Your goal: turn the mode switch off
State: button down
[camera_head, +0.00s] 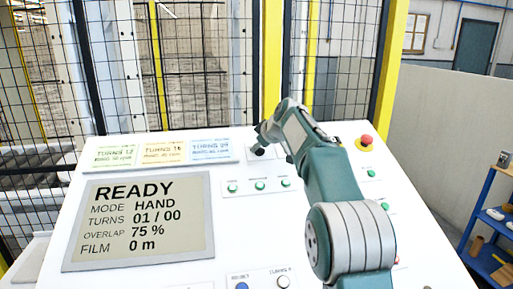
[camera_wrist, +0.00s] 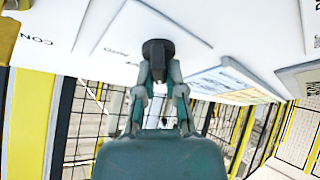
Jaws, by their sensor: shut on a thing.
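The mode switch is a black knob (camera_wrist: 158,48) on a white plate of the control panel. In the wrist view my gripper (camera_wrist: 158,76) points at the panel with both fingers shut on the knob. In the head view my gripper (camera_head: 266,138) is at the top middle of the sloped white panel (camera_head: 236,262), and the switch is mostly hidden behind it. Small lettering shows beside the knob, but I cannot read which position it points to. The display (camera_head: 140,222) reads READY, MODE HAND, TURNS 01 / 00, OVERLAP 75 %, FILM 0 m.
Three labelled cards (camera_head: 163,150) lie left of the switch. A red emergency button (camera_head: 366,140) is right of my arm. Several green buttons (camera_head: 260,185) and a blue button (camera_head: 241,286) sit lower. Mesh fencing (camera_head: 205,60) stands behind the panel, and a blue shelf (camera_head: 478,225) is at far right.

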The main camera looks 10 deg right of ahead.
jog(key=shift+f+m, duration=0.15)
jog(key=shift+m, duration=0.15)
jog(key=m+h, duration=0.1)
jog(key=m, duration=0.1)
jog(key=m+t+h, duration=0.1)
jog(key=m, duration=0.1)
jog(key=shift+d+m, duration=0.15)
jog(key=shift+m, duration=0.25)
jog(key=shift+w+d+f+m+h, duration=0.1)
jog(key=shift+m+h, duration=0.35)
jog(key=shift+m, duration=0.5)
jog(key=shift+d+f+m+h, duration=0.1)
jog(key=shift+m+h, duration=0.35)
jog(key=shift+m, duration=0.5)
jog(key=c, duration=0.7)
grip_release()
jog(key=shift+r, duration=0.1)
jog(key=shift+r, duration=0.15)
